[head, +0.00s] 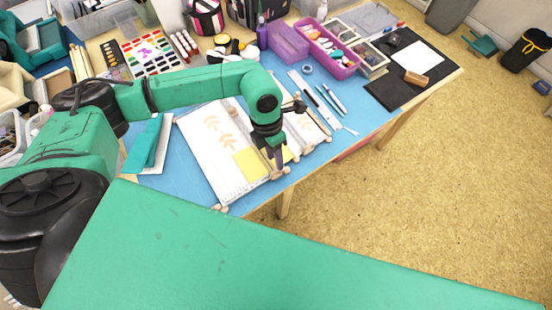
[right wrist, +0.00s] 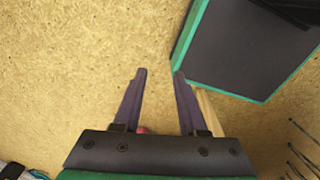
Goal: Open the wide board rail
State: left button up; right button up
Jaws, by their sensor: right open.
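The wide board (head: 200,150) is a white panel with orange leaf prints and a yellow patch (head: 249,163), lying on the blue table mat. Rails with wooden knobs (head: 221,208) run along its edges. My left gripper (head: 275,164) points down at the board's right side, near the front end of a rail. Its fingers look close together, but I cannot tell whether they hold or touch the rail. The arm hides part of the board. My right gripper (right wrist: 160,74) is open and empty above the tan floor, away from the boards.
A narrower printed board (head: 306,130) lies right of the left gripper. Teal pads (head: 148,145) lie on the left. Pens (head: 333,98), a purple bin (head: 332,58) and a paint set (head: 152,52) stand behind. Floor right of the table is mostly clear.

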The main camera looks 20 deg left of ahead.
pick_arm(q)
jog(key=f, duration=0.2)
jog(key=shift+s+d+f, duration=0.1)
jog(key=shift+d+f, duration=0.2)
jog(key=shift+f, duration=0.1)
jog(key=shift+s+f, duration=0.15)
jog(key=shift+f, duration=0.1)
jog(key=shift+d, duration=0.1)
jog(key=shift+c, duration=1)
grip_shut()
pick_arm(e)
jog(key=shift+w+a+r, duration=0.15)
jog(key=shift+w+a, duration=0.05)
jog(key=shift+w, duration=0.2)
jog(key=shift+w+a+r, duration=0.15)
jog(key=shift+w+a, duration=0.05)
jog(key=shift+w, duration=0.2)
jog(key=shift+w+d, duration=0.1)
jog(key=shift+d, duration=0.15)
